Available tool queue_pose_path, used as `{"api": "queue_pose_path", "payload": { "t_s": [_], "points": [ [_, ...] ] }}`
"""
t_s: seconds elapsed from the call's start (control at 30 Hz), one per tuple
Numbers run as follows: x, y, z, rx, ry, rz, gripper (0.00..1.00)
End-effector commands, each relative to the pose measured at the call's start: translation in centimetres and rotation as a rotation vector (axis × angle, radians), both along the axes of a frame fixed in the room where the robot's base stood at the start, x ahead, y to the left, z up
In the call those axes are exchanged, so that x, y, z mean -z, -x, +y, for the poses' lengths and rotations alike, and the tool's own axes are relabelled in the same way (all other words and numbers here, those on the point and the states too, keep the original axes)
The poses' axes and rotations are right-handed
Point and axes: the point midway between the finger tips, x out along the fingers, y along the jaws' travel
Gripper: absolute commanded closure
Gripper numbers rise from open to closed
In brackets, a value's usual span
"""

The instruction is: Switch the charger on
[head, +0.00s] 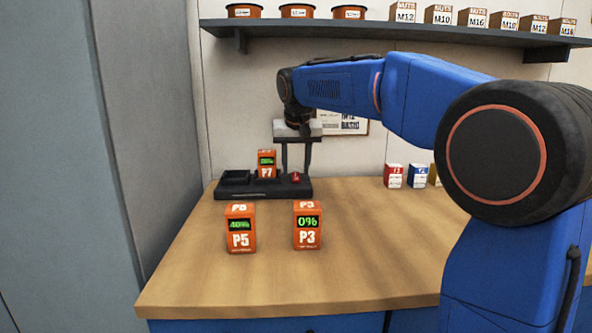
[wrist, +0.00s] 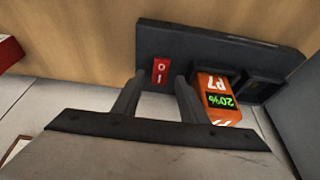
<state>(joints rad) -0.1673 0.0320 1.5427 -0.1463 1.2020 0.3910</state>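The charger (head: 250,193) is a low dark unit at the back left of the bench; it also shows in the wrist view (wrist: 195,38). Its red rocker switch (head: 296,177), marked O and I, sits at its right end and shows in the wrist view (wrist: 160,70). I cannot tell which way the rocker is set. Orange battery P7 (head: 266,164), reading 20% in the wrist view (wrist: 219,100), stands in one slot; the slot beside it is empty. My gripper (head: 297,168) is open and empty, pointing down over the switch, fingertips (wrist: 160,79) on either side of it.
Orange batteries P5 (head: 240,228), reading 40%, and P3 (head: 307,226), reading 0%, stand on the wooden bench (head: 350,270) in front of the charger. Small boxes (head: 394,176) stand at the back right. A shelf (head: 370,30) with tubs and boxes runs above. A grey panel (head: 60,150) flanks the left.

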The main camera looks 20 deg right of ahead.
Motion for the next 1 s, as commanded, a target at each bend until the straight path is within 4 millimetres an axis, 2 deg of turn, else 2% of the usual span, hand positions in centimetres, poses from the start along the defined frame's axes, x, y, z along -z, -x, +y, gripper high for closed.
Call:
{"api": "queue_pose_path", "payload": {
  "t_s": [0.17,0.47,0.63,0.87,1.0],
  "points": [
    [1.03,-0.39,-0.11,0.0,0.0,0.0,0.61],
    [1.18,-0.46,-0.12,0.0,0.0,-0.001,0.61],
    [1.16,-0.47,-0.12,0.0,0.0,-0.001,0.99],
    [1.13,-0.63,-0.16,0.002,-0.004,0.017,1.0],
    [1.15,-1.0,-0.27,0.003,-0.018,0.087,1.0]
  ]
}}
